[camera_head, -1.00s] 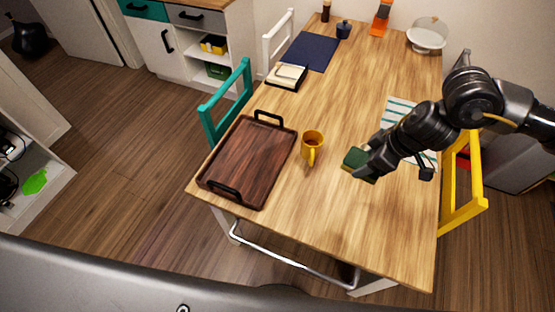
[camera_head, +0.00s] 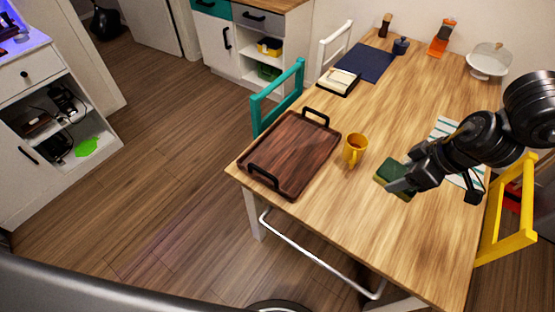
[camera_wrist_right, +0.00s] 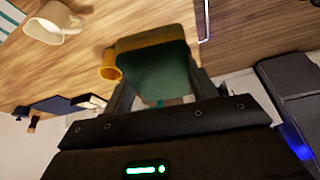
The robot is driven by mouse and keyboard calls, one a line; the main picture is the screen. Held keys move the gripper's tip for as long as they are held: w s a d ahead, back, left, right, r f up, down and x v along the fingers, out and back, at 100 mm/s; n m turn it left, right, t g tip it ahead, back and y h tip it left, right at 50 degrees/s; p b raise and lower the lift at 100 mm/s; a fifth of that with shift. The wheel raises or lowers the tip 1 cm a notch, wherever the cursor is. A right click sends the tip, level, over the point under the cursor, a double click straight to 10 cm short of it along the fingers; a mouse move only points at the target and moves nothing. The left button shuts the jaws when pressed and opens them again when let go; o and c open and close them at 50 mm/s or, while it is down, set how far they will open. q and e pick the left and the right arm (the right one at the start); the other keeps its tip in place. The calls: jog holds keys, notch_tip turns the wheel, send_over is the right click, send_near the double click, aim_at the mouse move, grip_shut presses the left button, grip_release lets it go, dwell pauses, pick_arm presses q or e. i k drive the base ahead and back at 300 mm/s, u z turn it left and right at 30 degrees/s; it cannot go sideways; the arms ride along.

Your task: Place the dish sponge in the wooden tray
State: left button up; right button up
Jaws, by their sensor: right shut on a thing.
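The dish sponge (camera_head: 393,178), dark green with a yellow side, is held by my right gripper (camera_head: 402,182) above the table, to the right of the yellow mug. In the right wrist view the sponge (camera_wrist_right: 160,72) sits between the two fingers, its green face toward the camera. The right gripper (camera_wrist_right: 165,92) is shut on it. The dark wooden tray (camera_head: 290,152) with black handles lies on the table's left end. It is empty, and the sponge is apart from it. My left gripper is not in view.
A yellow mug (camera_head: 355,147) stands between tray and sponge.

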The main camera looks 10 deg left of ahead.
aim_at(290, 151)
jog(key=u, duration=0.25)
jog(key=k, duration=0.3)
jog(key=u, duration=0.75)
jog(key=i, duration=1)
jog(key=z, duration=0.05)
